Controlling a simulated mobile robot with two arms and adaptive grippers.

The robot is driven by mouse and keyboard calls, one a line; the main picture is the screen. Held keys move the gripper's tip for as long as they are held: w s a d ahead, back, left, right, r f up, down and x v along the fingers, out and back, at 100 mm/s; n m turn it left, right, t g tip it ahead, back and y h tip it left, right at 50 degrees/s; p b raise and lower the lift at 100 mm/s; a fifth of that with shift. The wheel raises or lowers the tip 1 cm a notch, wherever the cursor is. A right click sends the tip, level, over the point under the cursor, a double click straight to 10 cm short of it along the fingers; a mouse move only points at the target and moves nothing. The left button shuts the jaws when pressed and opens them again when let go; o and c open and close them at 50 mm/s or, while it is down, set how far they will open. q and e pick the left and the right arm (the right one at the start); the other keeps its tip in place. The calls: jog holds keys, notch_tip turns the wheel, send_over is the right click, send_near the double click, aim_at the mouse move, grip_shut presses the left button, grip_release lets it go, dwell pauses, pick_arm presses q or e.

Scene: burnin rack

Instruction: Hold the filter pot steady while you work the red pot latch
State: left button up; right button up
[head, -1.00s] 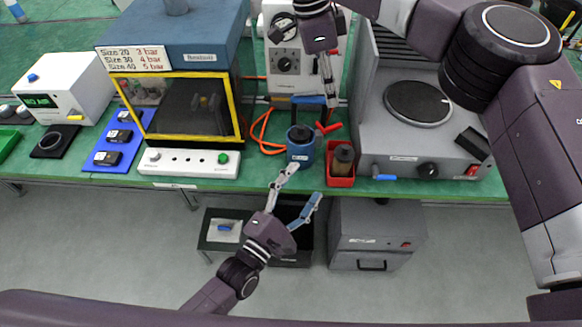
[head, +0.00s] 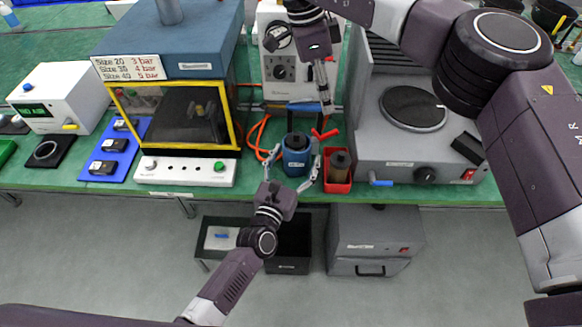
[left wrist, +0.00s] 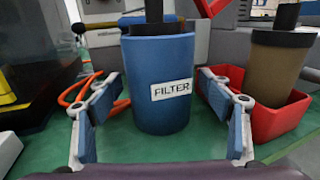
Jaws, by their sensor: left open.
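The blue filter pot (head: 296,163) with a dark top stands upright on the green bench; its FILTER label shows in the left wrist view (left wrist: 160,90). The red pot latch (head: 326,134) sticks out right of the pot's top; part of it shows at the top edge of the left wrist view (left wrist: 212,6). My left gripper (head: 292,166) is open at the pot's front, one finger on each side; contact is not clear. My right gripper (head: 327,107) hangs pointing down above the latch, apart from it. Its fingers look close together, their gap unclear.
A red tray (head: 338,187) holding a brown cylinder stands close right of the pot. An orange hose (head: 257,138) lies left of it. A yellow-framed chamber (head: 235,118) is further left, a grey hotplate unit (head: 400,168) to the right. The bench front edge is close.

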pick_arm(q)
jog(key=shift+w+d, duration=0.2)
jog(key=shift+w, duration=0.5)
jog(key=shift+c, duration=0.7)
jog(key=c, duration=1.4)
jog(key=shift+c, duration=0.2)
